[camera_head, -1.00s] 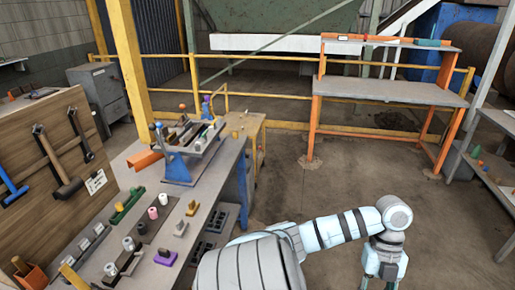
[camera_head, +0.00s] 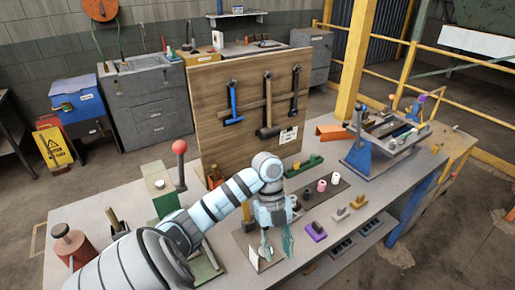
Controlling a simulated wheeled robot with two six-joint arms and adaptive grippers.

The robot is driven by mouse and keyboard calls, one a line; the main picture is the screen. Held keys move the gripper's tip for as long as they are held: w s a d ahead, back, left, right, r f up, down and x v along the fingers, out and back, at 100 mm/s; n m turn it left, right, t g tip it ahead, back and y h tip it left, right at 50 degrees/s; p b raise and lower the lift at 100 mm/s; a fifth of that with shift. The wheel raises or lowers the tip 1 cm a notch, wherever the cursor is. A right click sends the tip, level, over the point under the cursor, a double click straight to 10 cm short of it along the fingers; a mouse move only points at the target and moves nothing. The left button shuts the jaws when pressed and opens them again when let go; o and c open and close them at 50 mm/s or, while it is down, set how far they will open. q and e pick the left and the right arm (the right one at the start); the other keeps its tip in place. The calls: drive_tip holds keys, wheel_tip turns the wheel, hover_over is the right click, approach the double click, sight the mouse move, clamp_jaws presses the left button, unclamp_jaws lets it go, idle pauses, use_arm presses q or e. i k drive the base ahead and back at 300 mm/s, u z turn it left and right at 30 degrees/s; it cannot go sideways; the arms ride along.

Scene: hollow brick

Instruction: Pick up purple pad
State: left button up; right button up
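The purple pad (camera_head: 316,232) lies flat on the workbench, with a small raised knob on it. My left gripper (camera_head: 277,246) hangs over the bench just to the left of the pad, fingers pointing down. Its two fingers are apart, with nothing visible held between them. It looks apart from the pad. A light flat plate with a dark edge (camera_head: 250,244) lies under and beside the fingers, partly hidden by them. My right gripper is not in view.
A grey pad (camera_head: 342,214) and a yellow pad (camera_head: 362,201) sit beyond the purple one. A dark strip with several cylinders (camera_head: 321,186) lies behind it. A wooden tool board with hammers (camera_head: 250,110) stands at the back. Dark slotted trays (camera_head: 342,246) lie to the right.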

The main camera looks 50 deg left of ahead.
sight(317, 231)
drive_tip(key=u, duration=0.3)
drive_tip(key=i, duration=0.95)
drive_tip(key=u, duration=0.1)
